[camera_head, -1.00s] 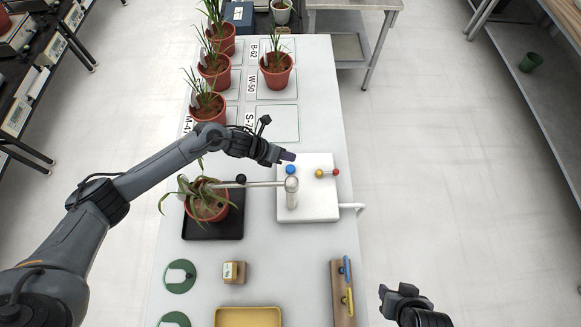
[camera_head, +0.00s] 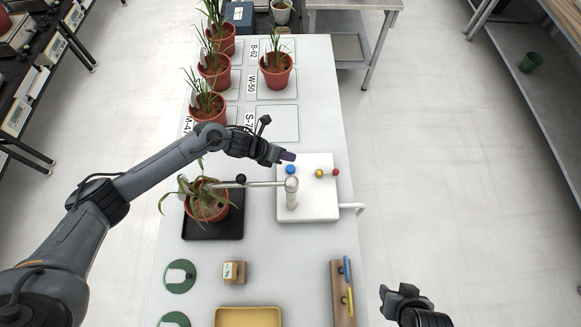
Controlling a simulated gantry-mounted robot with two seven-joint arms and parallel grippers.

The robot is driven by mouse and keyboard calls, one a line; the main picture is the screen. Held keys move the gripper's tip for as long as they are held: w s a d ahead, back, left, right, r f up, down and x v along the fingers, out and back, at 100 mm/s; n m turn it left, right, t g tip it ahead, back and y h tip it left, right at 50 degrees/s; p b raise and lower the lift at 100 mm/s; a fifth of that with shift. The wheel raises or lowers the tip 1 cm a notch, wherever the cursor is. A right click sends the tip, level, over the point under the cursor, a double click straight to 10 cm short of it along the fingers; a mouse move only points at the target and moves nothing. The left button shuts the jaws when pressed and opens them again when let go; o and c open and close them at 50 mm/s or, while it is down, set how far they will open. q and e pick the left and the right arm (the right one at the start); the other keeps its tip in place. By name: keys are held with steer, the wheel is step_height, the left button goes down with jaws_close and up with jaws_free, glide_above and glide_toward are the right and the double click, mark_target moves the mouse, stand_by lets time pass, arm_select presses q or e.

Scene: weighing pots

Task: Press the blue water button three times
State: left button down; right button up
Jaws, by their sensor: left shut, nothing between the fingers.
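The blue button (camera_head: 290,169) sits on the white dispenser base (camera_head: 318,205), left of a yellow and a red ball-shaped part. My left gripper (camera_head: 288,156) is shut and empty. Its tip is just above the blue button in the picture; I cannot tell whether it touches. A metal spout (camera_head: 255,184) reaches left from its post (camera_head: 292,196) over a potted plant (camera_head: 206,205) with drooping leaves, which stands on a black tray (camera_head: 213,232). My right gripper (camera_head: 396,291) is at the lower right, off the table; its finger gap is unclear.
Several red pots with plants (camera_head: 207,104) stand at the back left, and one (camera_head: 276,72) stands on a labelled mat. In front are a small wooden block (camera_head: 234,272), a yellow tray (camera_head: 248,318) and a wooden rack (camera_head: 342,300) with blue and yellow tools.

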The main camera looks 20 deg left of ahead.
stand_by(0.7)
arm_select(q)
steer(key=a, duration=0.1)
step_height(320, 180, up, 4)
steer(key=p, duration=0.8)
glide_above(287, 168)
steer(key=shift+d, duration=0.15)
steer(key=shift+f, duration=0.15)
step_height(287, 168, down, 7)
steer(key=b, duration=0.6)
steer(key=shift+f, duration=0.15)
steer(key=shift+f+b, duration=0.7)
